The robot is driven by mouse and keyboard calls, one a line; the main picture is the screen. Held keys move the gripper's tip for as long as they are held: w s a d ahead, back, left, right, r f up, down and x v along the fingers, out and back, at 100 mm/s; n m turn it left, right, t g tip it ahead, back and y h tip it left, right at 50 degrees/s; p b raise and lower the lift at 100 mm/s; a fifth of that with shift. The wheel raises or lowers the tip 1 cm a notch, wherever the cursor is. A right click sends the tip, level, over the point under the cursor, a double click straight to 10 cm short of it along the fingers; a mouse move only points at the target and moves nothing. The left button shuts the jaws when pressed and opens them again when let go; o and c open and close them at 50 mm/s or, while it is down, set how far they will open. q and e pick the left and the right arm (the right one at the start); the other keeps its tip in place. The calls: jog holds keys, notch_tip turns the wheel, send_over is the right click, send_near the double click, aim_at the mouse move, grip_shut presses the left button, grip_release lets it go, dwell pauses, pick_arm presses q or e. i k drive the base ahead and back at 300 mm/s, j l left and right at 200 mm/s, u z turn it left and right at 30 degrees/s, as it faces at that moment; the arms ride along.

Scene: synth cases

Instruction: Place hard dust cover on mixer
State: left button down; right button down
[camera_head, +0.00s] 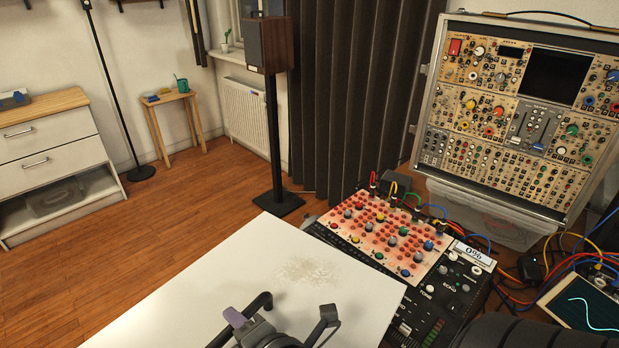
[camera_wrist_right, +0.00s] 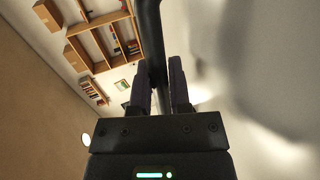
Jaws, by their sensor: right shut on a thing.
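A large flat white panel, which I take to be the hard dust cover (camera_head: 230,285), fills the lower middle of the head view. It has a faint brownish smudge and a black bar handle (camera_head: 262,301). My right gripper (camera_head: 248,322), with purple finger pads, is shut on that handle. In the right wrist view, the black bar runs between the fingers (camera_wrist_right: 161,80). The mixer (camera_head: 385,235), with a pinkish panel of coloured knobs and a black fader section, lies to the right. The cover's right edge overlaps its left side in the picture; I cannot tell the height gap. My left gripper is out of view.
Coloured cables plug into the mixer's far edge. A modular synth case (camera_head: 515,115) stands behind it at right. A small scope screen (camera_head: 580,310) and loose cables lie at lower right. A speaker on a stand (camera_head: 267,45) stands behind; wooden floor (camera_head: 175,235) is open at left.

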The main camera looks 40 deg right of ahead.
aim_at(380, 267)
jog(key=i+z, duration=0.2)
jog(key=i, duration=0.25)
jog(key=i+j+z, duration=0.15)
jog(key=i, duration=0.3)
jog(key=i+j+z, duration=0.2)
jog(key=i, duration=0.25)
jog(key=i+z, duration=0.15)
jog(key=z, duration=0.3)
jog(key=i+z, duration=0.15)
jog(key=z, duration=0.25)
jog(key=i+z, duration=0.15)
jog(key=z, duration=0.3)
jog(key=i+j+z, duration=0.1)
jog(key=z, duration=0.3)
jog(key=i+j+z, duration=0.15)
jog(key=z, duration=0.3)
jog(key=i+j+z, duration=0.1)
jog(key=z, duration=0.3)
jog(key=i+j+z, duration=0.15)
jog(key=z, duration=0.15)
jog(key=i+j+z, duration=0.15)
jog(key=z, duration=0.2)
jog(key=j, duration=0.1)
